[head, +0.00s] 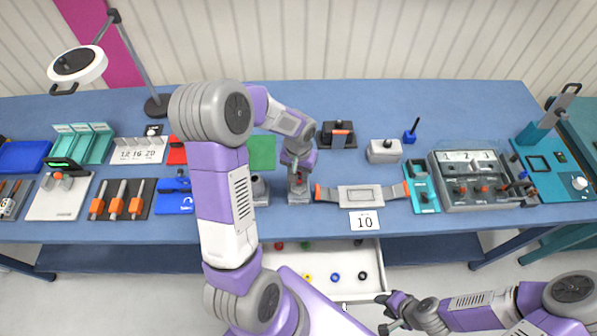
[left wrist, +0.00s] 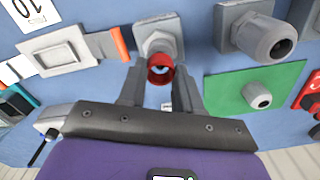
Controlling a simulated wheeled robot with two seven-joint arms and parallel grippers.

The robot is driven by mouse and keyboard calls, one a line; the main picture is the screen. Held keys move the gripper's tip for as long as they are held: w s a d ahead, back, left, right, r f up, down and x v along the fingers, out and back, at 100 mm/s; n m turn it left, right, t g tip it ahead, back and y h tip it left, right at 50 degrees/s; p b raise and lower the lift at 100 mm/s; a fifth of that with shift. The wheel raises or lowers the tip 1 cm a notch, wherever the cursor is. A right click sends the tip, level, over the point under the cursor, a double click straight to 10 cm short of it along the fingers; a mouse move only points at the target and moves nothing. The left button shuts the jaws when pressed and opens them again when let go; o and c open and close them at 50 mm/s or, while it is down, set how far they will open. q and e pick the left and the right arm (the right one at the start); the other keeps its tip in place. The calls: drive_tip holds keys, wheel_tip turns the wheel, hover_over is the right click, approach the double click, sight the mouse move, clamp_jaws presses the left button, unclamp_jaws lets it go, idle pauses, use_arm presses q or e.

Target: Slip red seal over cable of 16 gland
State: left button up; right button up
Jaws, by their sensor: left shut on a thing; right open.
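My left gripper (left wrist: 160,88) is shut on a red seal (left wrist: 160,69), a short ring held between its two fingertips. The seal is right in front of a grey gland (left wrist: 158,28) on a square plate. It overlaps the gland's mouth in the picture; I cannot tell whether it touches. Something pale and bluish shows inside the ring, perhaps the cable end. In the head view my left gripper (head: 298,178) is over this gland (head: 298,195), and the seal is barely visible. No number 16 is readable. My right gripper (head: 384,314) is open and empty, low in front of the table.
A second grey gland (left wrist: 262,35) stands close beside, and a green board (left wrist: 285,75) carries another. A grey strap device (head: 361,196) lies to the right with a "10" card (head: 364,221). An open white drawer (head: 345,257) below holds several coloured rings.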

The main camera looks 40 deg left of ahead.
use_arm(q)
drive_tip(key=shift+f, duration=0.1)
idle(0.3)
drive_tip(key=shift+f+b, duration=0.85)
drive_tip(key=shift+b, duration=0.05)
drive_tip(key=o, duration=1.1)
wheel_tip(320, 180, up, 8)
drive_tip(key=shift+f, duration=0.15)
drive_tip(key=shift+f, duration=0.1)
